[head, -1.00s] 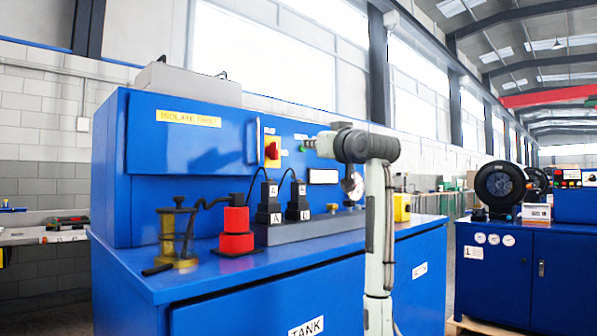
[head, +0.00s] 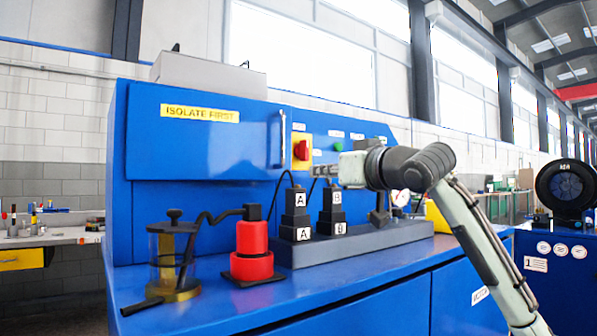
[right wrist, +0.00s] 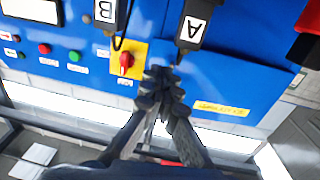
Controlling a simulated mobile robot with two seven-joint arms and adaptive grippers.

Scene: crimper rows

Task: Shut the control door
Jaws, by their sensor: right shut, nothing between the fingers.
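The control door (head: 200,140) is a blue panel with a yellow "ISOLATE FIRST" label and an upright bar handle (head: 282,138) at its right edge. It looks flush or nearly so; I cannot tell if a small gap remains. In the right wrist view, the picture is turned over and the door (right wrist: 235,85) lies right of the fingers. My right gripper (head: 322,171) is shut and empty, right of the handle and just below the red switch (head: 301,150) on its yellow plate. Its fingers also show in the right wrist view (right wrist: 162,72). My left gripper is out of view.
On the blue bench top stand a glass-sided cylinder (head: 174,258), a red jack (head: 251,252) and black blocks marked A and B on a grey rail (head: 365,242). These stand below and in front of the door. A grey box (head: 210,75) sits on top of the cabinet.

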